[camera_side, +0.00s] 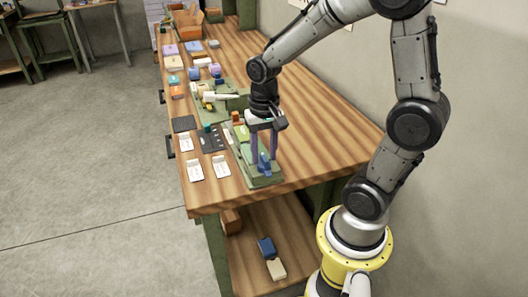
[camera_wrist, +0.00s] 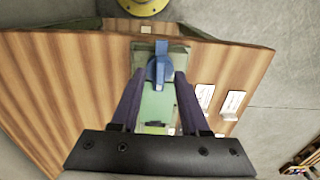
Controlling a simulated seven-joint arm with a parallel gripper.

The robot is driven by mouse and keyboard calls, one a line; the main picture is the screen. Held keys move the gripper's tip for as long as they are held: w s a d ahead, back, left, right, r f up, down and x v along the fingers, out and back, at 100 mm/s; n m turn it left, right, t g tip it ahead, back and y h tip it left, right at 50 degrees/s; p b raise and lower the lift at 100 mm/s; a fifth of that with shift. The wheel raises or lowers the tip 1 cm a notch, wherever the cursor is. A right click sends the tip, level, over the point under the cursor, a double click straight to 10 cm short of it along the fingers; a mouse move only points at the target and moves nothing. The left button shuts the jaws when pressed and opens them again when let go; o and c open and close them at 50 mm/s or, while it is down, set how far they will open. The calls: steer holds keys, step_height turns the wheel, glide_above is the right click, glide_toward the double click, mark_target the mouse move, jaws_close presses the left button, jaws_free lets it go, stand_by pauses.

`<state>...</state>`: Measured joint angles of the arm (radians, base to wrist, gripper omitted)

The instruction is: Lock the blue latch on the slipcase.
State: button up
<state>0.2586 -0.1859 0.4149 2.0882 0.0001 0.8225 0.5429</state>
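The blue latch (camera_side: 264,162) stands up at the near end of the green slipcase (camera_side: 266,181), which lies on the wooden table. In the wrist view the blue latch (camera_wrist: 160,66) has a round middle and a narrow upright part, and the green slipcase (camera_wrist: 151,106) runs below it. My gripper (camera_side: 263,160) points down over this end, its two purple fingers apart. In the wrist view my gripper (camera_wrist: 160,77) has one fingertip on each side of the latch. The gap looks wider than the latch, and I cannot tell whether a finger touches it.
White cards (camera_side: 195,170) and a dark tray (camera_side: 208,139) lie left of the slipcase. A green stand with a white-and-yellow item (camera_side: 210,100) is farther back, with several coloured blocks beyond. The table (camera_side: 325,140) is bare to the right.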

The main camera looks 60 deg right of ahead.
mark_target(264, 157)
step_height(264, 157, up, 14)
stand_by(0.6)
steer(key=shift+f, duration=0.1)
